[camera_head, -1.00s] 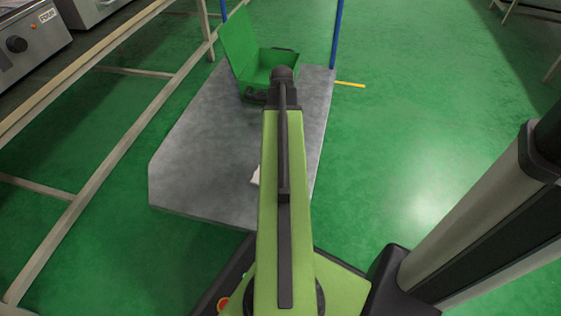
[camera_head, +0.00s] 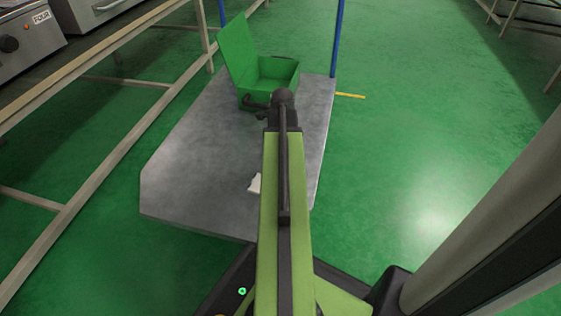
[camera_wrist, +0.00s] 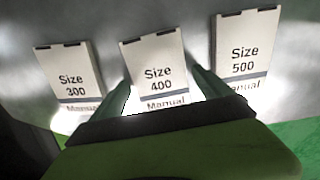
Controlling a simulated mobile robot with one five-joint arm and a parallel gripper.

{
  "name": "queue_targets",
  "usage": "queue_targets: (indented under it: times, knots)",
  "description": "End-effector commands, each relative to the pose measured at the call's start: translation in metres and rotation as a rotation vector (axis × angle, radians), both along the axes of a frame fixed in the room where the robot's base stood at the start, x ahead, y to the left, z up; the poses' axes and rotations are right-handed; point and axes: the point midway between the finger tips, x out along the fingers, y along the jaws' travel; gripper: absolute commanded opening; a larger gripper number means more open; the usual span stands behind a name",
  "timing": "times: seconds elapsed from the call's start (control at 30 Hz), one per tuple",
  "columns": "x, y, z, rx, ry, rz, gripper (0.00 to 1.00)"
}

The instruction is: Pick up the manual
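Three white manuals lie side by side on the grey surface in the wrist view: "Size 300" (camera_wrist: 70,78) at the left, "Size 400" (camera_wrist: 156,70) in the middle and "Size 500" (camera_wrist: 246,60) at the right. My gripper (camera_wrist: 160,80) is open, with its two green fingers on either side of the Size 400 manual's lower part. I cannot tell whether they touch it. The lower edge of that manual is hidden by my gripper. In the head view, one white piece (camera_head: 254,184) shows beside my arm, which hides the rest.
The grey tabletop (camera_head: 190,170) holds an open green box (camera_head: 270,82) at its far end. Blue posts (camera_head: 336,40) stand at its far corners. A wooden-coloured frame (camera_head: 110,125) runs along the left. Green floor (camera_head: 420,150) is clear at the right.

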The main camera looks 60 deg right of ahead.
Motion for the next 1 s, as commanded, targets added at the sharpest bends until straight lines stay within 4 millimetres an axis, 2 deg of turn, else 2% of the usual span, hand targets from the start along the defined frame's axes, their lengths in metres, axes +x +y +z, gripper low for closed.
queue_targets:
  times: [0.07,0.43,0.77,0.87,1.0]
  knots:
    - [0.000,0.000,0.000,0.000,0.000,0.000,0.77]
    - [0.001,0.000,0.000,0.000,0.000,0.001,0.29]
    - [0.001,0.001,0.007,0.000,0.000,0.002,0.29]
    - [0.001,0.001,0.018,0.000,0.000,0.002,0.29]
    - [0.001,0.001,0.044,0.000,0.000,0.002,0.29]
